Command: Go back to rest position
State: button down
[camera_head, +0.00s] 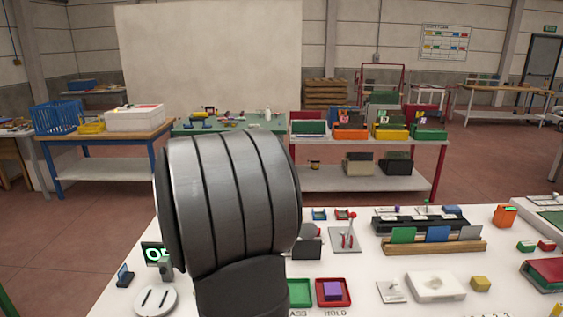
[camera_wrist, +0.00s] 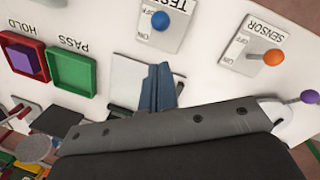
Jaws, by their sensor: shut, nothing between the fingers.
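My gripper (camera_wrist: 158,88) shows in the wrist view as two blue-grey fingers closed together with nothing between them. It is over the white table (camera_wrist: 212,75), near a white plate (camera_wrist: 126,80); I cannot tell its height. The green PASS tray (camera_wrist: 72,68) is empty, left of the fingers. Beside it is the red HOLD tray (camera_wrist: 39,42) with a purple block (camera_wrist: 22,57). In the head view my grey arm link covers the left middle and hides my gripper.
The TEST switch (camera_wrist: 160,20) with blue knob and the SENSOR switch (camera_wrist: 274,58) with orange knob stand near the fingers. In the head view, a wooden rack (camera_head: 435,246) holds coloured plates on the right, near a lever (camera_head: 347,238). Floor behind the table is open.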

jog(key=shift+w+d+f+g, duration=0.1)
jog(key=shift+w+f+g, duration=0.65)
jog(key=shift+g, duration=0.3)
jog(key=shift+w+d+f+g, duration=0.1)
jog(key=shift+w+f+g, duration=0.6)
jog(key=shift+g, duration=0.35)
jog(key=w+a, duration=0.2)
jog(key=w, duration=0.1)
jog(key=shift+a+f, duration=0.15)
jog(key=shift+f, duration=0.25)
jog(key=w+r+n, duration=0.1)
jog(key=w+r, duration=0.2)
jog(key=r, duration=0.7)
jog(key=shift+w+a+r+n, duration=0.15)
jog(key=shift+w+a+n, duration=0.15)
jog(key=shift+a, duration=0.05)
